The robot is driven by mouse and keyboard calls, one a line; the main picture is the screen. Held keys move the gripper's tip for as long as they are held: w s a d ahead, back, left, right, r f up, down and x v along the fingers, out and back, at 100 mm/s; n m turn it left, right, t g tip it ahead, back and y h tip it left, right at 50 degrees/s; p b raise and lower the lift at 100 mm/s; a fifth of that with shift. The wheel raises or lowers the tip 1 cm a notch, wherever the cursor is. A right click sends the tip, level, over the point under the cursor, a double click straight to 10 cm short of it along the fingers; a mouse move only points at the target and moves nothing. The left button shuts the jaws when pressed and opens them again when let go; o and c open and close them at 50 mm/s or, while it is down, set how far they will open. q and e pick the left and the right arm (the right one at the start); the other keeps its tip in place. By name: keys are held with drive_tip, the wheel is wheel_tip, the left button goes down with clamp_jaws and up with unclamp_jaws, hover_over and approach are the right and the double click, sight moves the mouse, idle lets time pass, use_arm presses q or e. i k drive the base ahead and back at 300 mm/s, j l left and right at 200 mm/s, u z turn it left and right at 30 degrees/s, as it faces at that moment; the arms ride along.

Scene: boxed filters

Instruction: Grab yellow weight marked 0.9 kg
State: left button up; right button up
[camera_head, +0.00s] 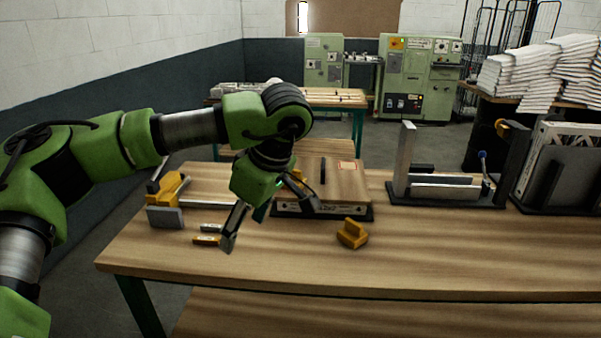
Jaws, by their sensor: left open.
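A yellow block-shaped weight (352,234) with a raised top stands on the wooden workbench (420,260), in front of a cardboard box. Its marking is too small to read. My left gripper (272,226) hangs above the bench to the left of the weight, fingers spread, open and empty. It is apart from the weight and partly covers the box. My right gripper is not in view.
The flat cardboard box (345,185) lies in a dark tray behind the weight. A yellow clamp-like tool (170,190) and small bars (207,240) lie at left. A grey fixture (445,190) stands at right. The front right of the bench is clear.

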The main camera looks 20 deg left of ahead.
sight(298, 173)
drive_tip(key=i, duration=1.35)
